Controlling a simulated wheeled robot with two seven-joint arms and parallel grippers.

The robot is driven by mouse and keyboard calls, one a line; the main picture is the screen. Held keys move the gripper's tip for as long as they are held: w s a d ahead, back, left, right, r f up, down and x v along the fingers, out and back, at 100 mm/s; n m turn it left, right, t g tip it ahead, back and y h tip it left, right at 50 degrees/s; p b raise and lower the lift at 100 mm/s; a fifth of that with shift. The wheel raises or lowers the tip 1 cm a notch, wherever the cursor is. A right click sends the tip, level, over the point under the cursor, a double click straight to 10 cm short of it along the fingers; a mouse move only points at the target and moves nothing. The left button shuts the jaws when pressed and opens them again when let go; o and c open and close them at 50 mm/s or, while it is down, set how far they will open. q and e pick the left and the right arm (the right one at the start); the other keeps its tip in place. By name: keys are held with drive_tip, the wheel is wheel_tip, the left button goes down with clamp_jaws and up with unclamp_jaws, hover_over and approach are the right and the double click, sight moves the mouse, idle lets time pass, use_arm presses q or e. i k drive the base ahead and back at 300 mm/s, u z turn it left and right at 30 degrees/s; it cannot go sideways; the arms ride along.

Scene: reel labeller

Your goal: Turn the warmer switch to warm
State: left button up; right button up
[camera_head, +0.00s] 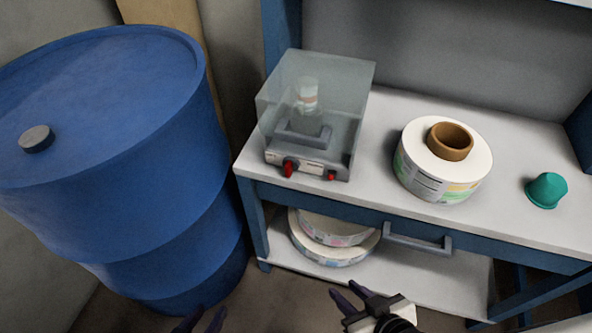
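The warmer (280,155) is a grey box-shaped unit under a clear cover (350,90), at the left end of the white bench top. On its front is a red switch knob (289,167), which looks roughly upright; its label is too small to read. A smaller red part (331,177) sits to its right. A pale bottle-like item (307,95) shows blurred through the cover. My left gripper (202,322) is at the bottom edge, fingers apart and empty, below the warmer and to its left. My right gripper (347,290) is open and empty, low in front of the bench.
A large blue drum (110,110) stands left of the bench. A label reel (420,180) with a brown core and a teal cone (546,190) are on the bench top. A drawer handle (417,242) juts out in front. More reels (335,250) lie on the lower shelf.

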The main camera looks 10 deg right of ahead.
sight(290, 164)
drive_tip(key=z, duration=2)
drive_tip(key=k, duration=1.1)
drive_tip(key=u, duration=2.2)
